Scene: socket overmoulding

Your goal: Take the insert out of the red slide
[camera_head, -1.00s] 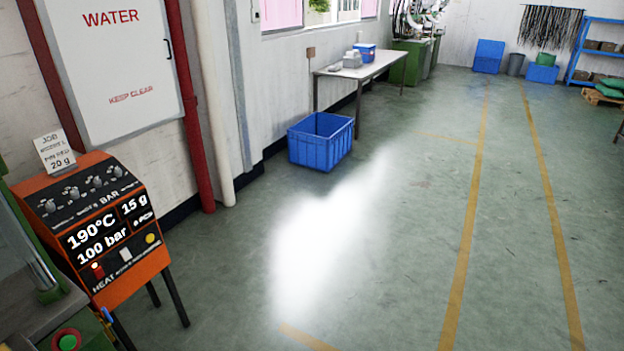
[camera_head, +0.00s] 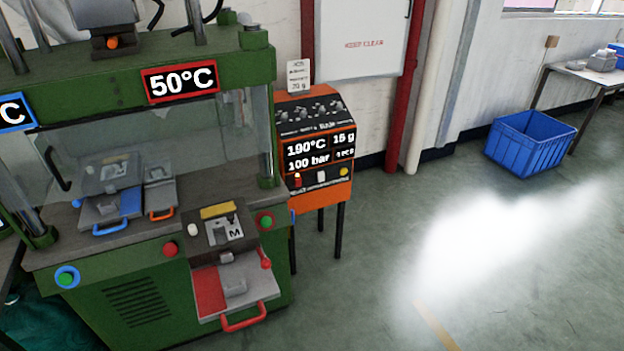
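The red slide (camera_head: 208,290) sticks out at the front of the green moulding press, low in the view. It has a red loop handle (camera_head: 244,318) at its front edge. My gripper is not in view.
The green press (camera_head: 130,300) has a clear guard, with blue (camera_head: 130,202) and orange-handled slides (camera_head: 161,199) behind it. An orange control box (camera_head: 320,180) on legs stands to its right. A blue crate (camera_head: 528,150) stands by the wall. The floor at right is clear.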

